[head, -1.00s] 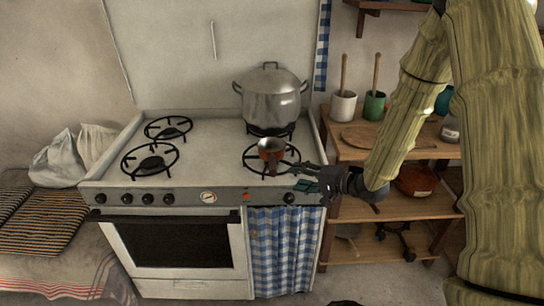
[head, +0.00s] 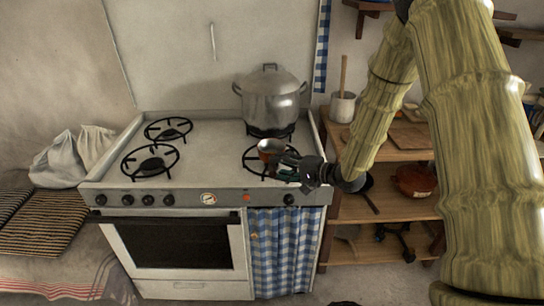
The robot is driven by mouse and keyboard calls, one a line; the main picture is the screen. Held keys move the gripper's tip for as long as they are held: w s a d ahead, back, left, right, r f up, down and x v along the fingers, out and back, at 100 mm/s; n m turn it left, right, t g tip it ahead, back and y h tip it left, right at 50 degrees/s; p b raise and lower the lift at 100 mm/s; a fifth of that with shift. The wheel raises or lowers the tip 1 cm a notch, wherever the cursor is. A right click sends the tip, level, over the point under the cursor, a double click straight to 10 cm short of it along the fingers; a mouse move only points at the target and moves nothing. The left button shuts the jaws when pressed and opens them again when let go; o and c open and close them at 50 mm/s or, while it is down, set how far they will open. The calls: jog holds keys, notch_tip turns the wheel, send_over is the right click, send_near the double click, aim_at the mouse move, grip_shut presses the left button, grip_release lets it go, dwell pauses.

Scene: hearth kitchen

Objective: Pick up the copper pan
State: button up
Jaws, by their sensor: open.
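The copper pan (head: 270,148) is small and sits on the front right burner (head: 252,160) of the white stove. Its handle is hard to make out; it seems to point toward the front, near my gripper. My gripper (head: 285,168) is open, just right of and in front of the pan, low over the stove's front right part. Its fingers reach left toward the pan. The gap between the fingertips and the handle is too small to judge.
A large lidded metal pot (head: 270,97) stands on the back right burner, close behind the pan. The left burners are empty.

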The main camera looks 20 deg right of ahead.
aim_at(273, 165)
jog(key=shift+x, duration=1.8)
jog(key=shift+s+a, duration=0.1)
grip_shut()
jog(key=shift+r, duration=0.1)
